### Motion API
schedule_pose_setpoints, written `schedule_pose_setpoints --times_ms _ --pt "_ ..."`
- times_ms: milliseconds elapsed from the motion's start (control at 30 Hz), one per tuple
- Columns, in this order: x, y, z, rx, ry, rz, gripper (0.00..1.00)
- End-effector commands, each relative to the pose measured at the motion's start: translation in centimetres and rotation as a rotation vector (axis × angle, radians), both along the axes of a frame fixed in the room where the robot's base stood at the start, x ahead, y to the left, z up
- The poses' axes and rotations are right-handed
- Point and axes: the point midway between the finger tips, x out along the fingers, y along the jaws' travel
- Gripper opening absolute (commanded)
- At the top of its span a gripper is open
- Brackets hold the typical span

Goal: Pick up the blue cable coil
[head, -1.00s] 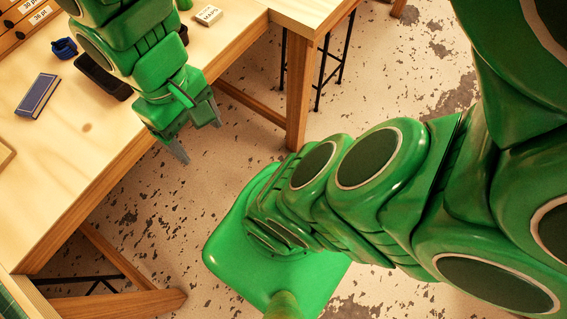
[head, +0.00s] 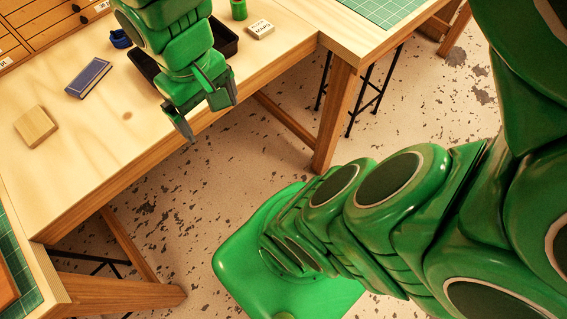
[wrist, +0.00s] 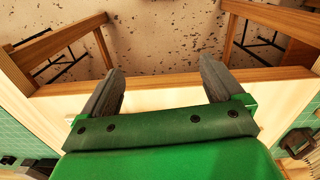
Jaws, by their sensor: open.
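The blue cable coil (head: 120,39) is a small dark blue lump lying on the wooden workbench (head: 60,190) near its back, left of my arm in the head view. I cannot make out the coil in the wrist view. My gripper (head: 212,122) is open and empty, by the bench's front edge, to the right of the coil and well nearer the front. In the wrist view my gripper (wrist: 162,72) has its two grey fingers apart, with the bench edge and floor behind them.
A black tray (head: 146,68) stands partly hidden behind my arm. A blue book (head: 89,78), a wooden block (head: 36,127), a green can (head: 239,10) and a small white box (head: 260,30) are on the bench. Drawers (head: 50,25) line the back.

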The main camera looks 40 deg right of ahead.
Motion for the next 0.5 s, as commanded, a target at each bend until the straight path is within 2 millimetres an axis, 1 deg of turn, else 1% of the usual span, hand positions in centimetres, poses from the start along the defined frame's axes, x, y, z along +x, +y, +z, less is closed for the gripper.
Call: schedule_pose_setpoints --times_ms 33,133,200,267,300,400,500 --pt "2.8 -1.9 0.8 -0.086 -0.059 -0.013 0.95" --pt "8.8 -1.3 2.8 -0.128 -0.201 0.047 0.95" --pt "12.8 -0.5 4.5 -0.15 -0.3 0.089 0.95" --pt "15.8 0.6 5.9 -0.163 -0.379 0.128 0.95" --pt "17.6 1.4 6.9 -0.168 -0.427 0.151 0.95" --pt "21.5 3.5 9.2 -0.176 -0.539 0.206 0.95" --pt "24.6 5.7 11.1 -0.18 -0.629 0.259 0.95"
